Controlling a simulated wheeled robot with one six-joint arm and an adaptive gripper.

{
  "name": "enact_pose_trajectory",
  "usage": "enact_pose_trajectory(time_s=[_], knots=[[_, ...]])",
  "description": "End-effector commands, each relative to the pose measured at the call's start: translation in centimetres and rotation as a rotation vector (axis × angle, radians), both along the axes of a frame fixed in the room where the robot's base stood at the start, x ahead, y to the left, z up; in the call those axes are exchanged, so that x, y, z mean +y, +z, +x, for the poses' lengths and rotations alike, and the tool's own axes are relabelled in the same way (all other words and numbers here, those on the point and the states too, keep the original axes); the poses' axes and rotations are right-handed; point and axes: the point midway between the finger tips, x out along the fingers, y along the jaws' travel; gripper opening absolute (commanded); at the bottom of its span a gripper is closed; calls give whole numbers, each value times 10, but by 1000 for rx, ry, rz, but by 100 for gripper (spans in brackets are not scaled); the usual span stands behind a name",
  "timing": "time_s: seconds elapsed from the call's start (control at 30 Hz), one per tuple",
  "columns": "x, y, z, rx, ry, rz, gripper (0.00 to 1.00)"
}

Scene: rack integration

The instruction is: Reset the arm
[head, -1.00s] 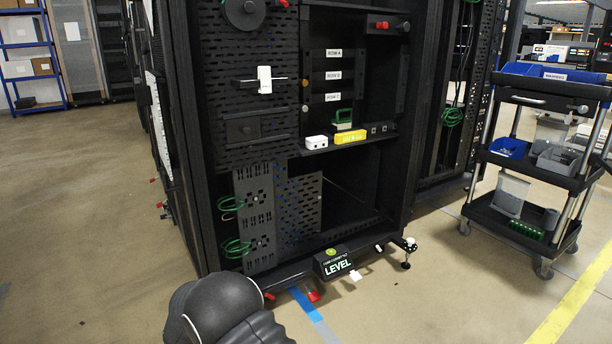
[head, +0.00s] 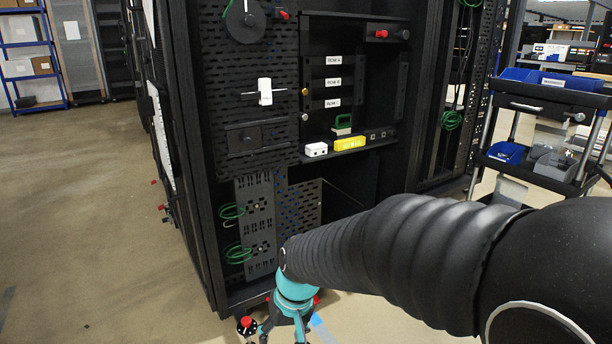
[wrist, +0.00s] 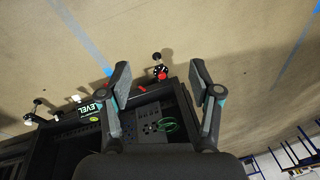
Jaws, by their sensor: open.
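My arm (head: 400,255) reaches in from the right edge of the head view, bent down to the lower front of a black rack (head: 205,200). My gripper (head: 283,332), with a teal wrist, points down at the rack's bottom front corner. In the wrist view my gripper (wrist: 161,78) is open, its two fingers wide apart with nothing held. A red-and-black knobbed foot (wrist: 160,73) shows between the fingertips, apart from both. It also shows in the head view (head: 246,325), left of the fingers.
A green-lettered LEVEL block (wrist: 92,108) sits on the rack's base edge; my arm hides it in the head view. Green cable loops (head: 236,253) hang at the rack's lower left. A tool cart (head: 545,100) stands right. Floor (head: 80,220) to the left is clear.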

Motion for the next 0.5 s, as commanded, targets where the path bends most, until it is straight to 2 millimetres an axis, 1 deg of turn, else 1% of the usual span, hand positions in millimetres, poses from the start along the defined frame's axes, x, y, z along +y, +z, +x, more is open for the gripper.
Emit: enact_pose_trajectory(time_s=[0.03, 0.2, 0.4, 0.5], knots=[[-19, 15, -12, -3, -6, -17, 64], [-76, 46, -50, -13, -26, -81, 64], [-129, 78, -87, -73, -73, -129, 64], [-150, 95, -100, -131, -111, -138, 64]])
